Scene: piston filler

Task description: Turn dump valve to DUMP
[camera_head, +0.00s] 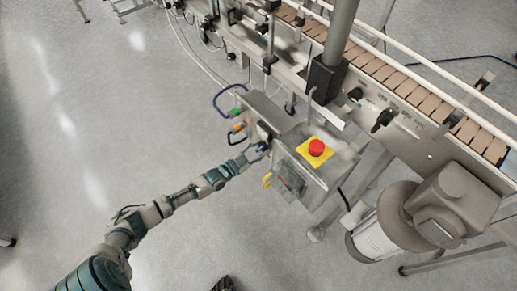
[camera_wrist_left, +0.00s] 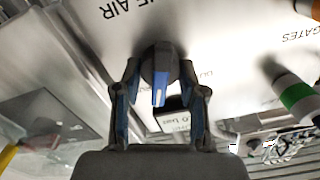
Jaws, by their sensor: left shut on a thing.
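My left gripper (camera_head: 258,152) reaches the side of the steel control box in the head view. In the left wrist view my left gripper (camera_wrist_left: 160,100) has its two fingers on either side of a dark rotary knob with a blue pointer (camera_wrist_left: 159,88), and it is shut on this knob. The knob looks like the dump valve; a partly hidden label starting "DU" is beside it. The blue pointer points toward the gripper's palm in that view. The rest of the label is hidden by a finger. My right gripper is not seen.
The control box carries a red emergency button (camera_head: 316,148) on a yellow plate. Green and orange fittings (camera_head: 237,127) stick out near the gripper; a green-banded one (camera_wrist_left: 297,98) is right of the knob. The floor at left is clear.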

